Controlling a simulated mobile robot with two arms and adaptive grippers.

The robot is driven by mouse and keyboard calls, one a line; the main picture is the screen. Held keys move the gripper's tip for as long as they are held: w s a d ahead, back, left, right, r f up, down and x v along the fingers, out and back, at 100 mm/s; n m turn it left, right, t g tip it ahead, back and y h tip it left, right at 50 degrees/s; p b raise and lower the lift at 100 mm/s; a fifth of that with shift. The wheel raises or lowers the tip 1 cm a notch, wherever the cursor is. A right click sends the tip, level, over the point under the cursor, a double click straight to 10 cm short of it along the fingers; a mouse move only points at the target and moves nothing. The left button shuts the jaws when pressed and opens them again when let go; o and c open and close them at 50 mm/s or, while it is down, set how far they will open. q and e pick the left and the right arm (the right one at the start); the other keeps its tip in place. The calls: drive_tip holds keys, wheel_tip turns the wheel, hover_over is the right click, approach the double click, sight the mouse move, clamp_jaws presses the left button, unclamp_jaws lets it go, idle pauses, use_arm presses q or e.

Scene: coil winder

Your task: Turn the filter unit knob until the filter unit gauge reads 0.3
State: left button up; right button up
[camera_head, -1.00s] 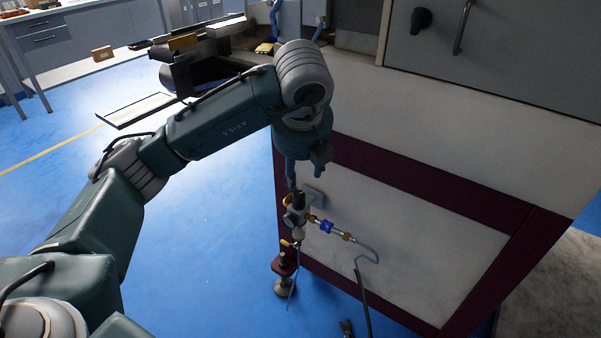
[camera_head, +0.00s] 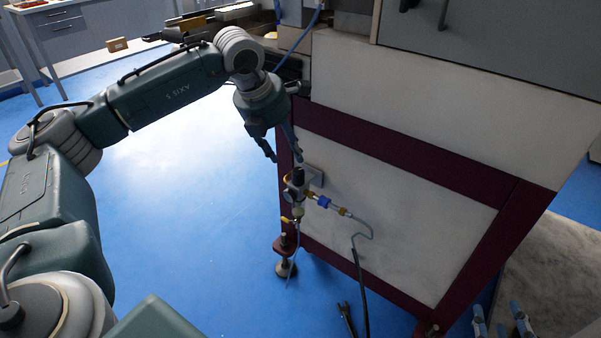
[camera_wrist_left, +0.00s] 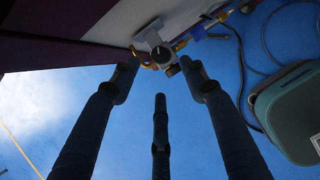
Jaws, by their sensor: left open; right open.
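The filter unit (camera_head: 297,196) is mounted by a bracket on the left side of the machine's lower panel. Its black knob (camera_head: 299,175) is on top; in the left wrist view the knob (camera_wrist_left: 160,55) is a round dark cap. A brassy edge that may be the gauge (camera_head: 287,180) shows at the unit's left; no reading is legible. My left gripper (camera_head: 279,147) is open and empty, above and slightly left of the knob, not touching it. In the left wrist view its fingers spread below the unit. My right gripper (camera_head: 502,318) shows only fingertips, open, at the lower right edge.
A blue valve (camera_head: 324,202) and a bent grey hose (camera_head: 358,240) run right from the unit. A machine foot (camera_head: 286,258) stands below. A dark tool-like object (camera_head: 346,318) lies on the floor. The blue floor left of the machine is clear.

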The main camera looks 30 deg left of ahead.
sight(298, 170)
use_arm(q)
drive_tip(key=b+x, duration=0.2)
drive_tip(key=x, duration=0.7)
drive_tip(key=shift+s, duration=0.1)
drive_tip(key=shift+f, duration=0.3)
use_arm(e)
wheel_tip(298, 170, up, 13)
drive_tip(key=w+a+t+y, duration=0.1)
drive_tip(key=a+t+y, duration=0.1)
drive_tip(key=t, duration=0.4)
use_arm(q)
drive_tip(key=c, duration=1.1)
drive_tip(key=shift+o, duration=0.2)
drive_tip(key=shift+r+m, duration=0.15)
drive_tip(key=shift+m, duration=0.15)
use_arm(e)
drive_tip(key=shift+w+d+f+g, duration=0.15)
drive_tip(key=shift+f+g, duration=0.25)
drive_tip(key=shift+f, duration=0.6)
drive_tip(key=shift+w+f+g, duration=0.15)
drive_tip(key=shift+f+g, duration=0.25)
drive_tip(key=shift+f, duration=0.55)
